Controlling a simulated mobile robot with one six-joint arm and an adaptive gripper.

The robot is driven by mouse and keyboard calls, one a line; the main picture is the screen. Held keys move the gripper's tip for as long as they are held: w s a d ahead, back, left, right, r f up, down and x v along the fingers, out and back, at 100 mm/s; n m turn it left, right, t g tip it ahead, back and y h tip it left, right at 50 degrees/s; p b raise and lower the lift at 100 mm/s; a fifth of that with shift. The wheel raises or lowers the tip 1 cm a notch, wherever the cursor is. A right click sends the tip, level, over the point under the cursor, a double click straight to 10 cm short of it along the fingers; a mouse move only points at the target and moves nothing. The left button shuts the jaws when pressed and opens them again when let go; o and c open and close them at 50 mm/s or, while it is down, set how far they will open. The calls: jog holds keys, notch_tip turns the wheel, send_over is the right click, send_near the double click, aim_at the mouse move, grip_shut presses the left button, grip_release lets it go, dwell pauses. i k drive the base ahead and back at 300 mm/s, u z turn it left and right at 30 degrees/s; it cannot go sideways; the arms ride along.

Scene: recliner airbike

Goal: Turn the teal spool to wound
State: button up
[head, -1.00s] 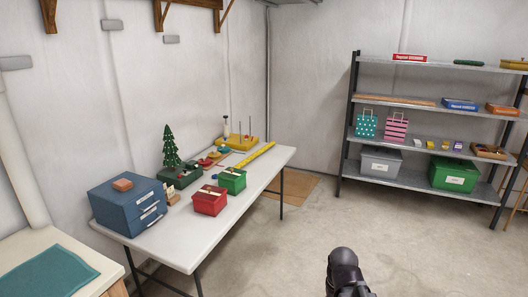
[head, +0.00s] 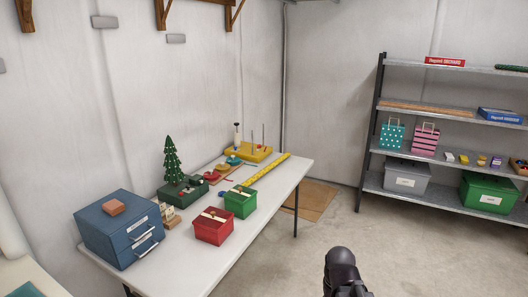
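A small teal round thing, which looks like the teal spool (head: 233,160), sits towards the far end of the white table (head: 262,218), just in front of a yellow stand with upright pegs (head: 260,153). It is too small to tell how it is turned or whether it is wound. A dark rounded part of my arm shows at the bottom of the head view, well apart from the table. My gripper's fingers are not in view.
A blue drawer box (head: 118,228), red box (head: 213,226), green box (head: 240,202), small tree (head: 171,160) and yellow ruler (head: 266,170) are on the table. A metal shelf (head: 450,155) stands at the right. The floor (head: 300,262) before the table is clear.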

aim_at(233, 161)
jog(key=i, duration=3.2)
jog(key=z, duration=0.1)
